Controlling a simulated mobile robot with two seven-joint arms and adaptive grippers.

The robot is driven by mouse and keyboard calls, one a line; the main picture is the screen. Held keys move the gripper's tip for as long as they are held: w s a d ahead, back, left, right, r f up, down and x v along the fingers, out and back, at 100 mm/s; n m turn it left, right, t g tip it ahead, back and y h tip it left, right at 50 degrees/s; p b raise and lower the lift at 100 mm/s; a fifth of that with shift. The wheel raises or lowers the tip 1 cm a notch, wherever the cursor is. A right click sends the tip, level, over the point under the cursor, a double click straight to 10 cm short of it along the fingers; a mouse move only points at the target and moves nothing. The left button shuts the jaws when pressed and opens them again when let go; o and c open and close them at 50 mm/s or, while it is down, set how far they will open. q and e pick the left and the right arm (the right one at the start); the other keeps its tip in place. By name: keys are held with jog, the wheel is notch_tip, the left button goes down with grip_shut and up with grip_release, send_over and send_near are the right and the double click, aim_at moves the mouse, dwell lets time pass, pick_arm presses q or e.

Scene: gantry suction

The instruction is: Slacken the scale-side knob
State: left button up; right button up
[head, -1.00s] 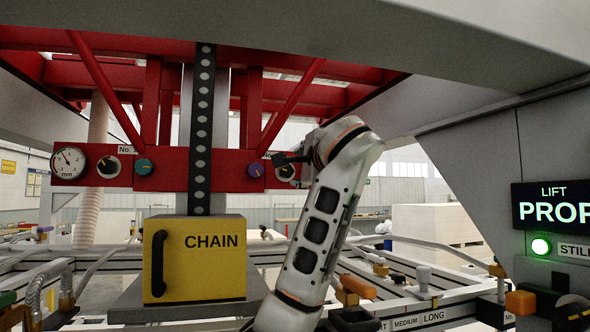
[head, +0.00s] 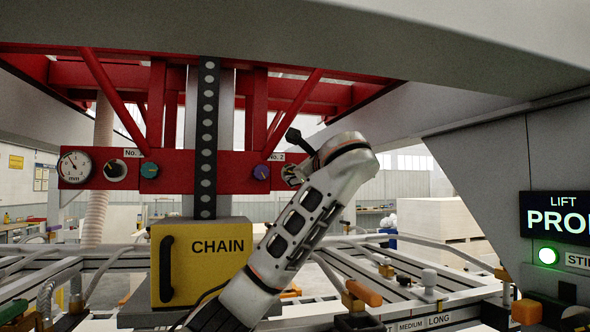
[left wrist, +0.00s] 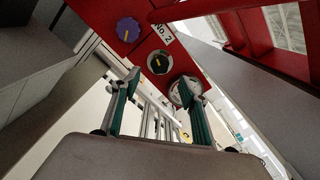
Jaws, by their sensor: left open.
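A red beam (head: 215,172) carries a knob group at each end. The No. 1 end has a round mm dial (head: 75,167), a black knob (head: 115,170) beside it and a teal knob (head: 150,171). The No. 2 end has a purple knob (head: 262,172). The left wrist view shows this purple knob (left wrist: 128,29), a black knob with a yellow mark (left wrist: 160,61) and a dial (left wrist: 181,92) partly behind a finger. My left gripper (left wrist: 161,82) is open and empty, pointing toward the No. 2 black knob, apparently apart from it. In the head view my arm mostly hides this end.
A yellow CHAIN box (head: 205,262) with a black handle stands below the beam. A dark perforated chain strip (head: 207,140) runs vertically in front of the beam. A grey panel with a lit green lamp (head: 547,256) is at the right. Rails with orange handles (head: 364,292) lie below.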

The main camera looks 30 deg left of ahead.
aim_at(292, 173)
pick_arm(q)
jog(key=p+x, duration=0.2)
jog(key=x, duration=0.5)
pick_arm(e)
jog(key=d, duration=0.1)
jog(key=s+d+h, duration=0.1)
jog(key=shift+s+d+f+g, duration=0.2)
jog(key=shift+d+f+g, duration=0.1)
jog(key=shift+f, duration=0.1)
pick_arm(q)
jog(key=shift+a, duration=0.1)
jog(key=c, duration=1)
jog(key=shift+c, duration=0.4)
pick_arm(e)
jog(key=shift+a+r, duration=0.1)
jog(key=shift+a, duration=0.2)
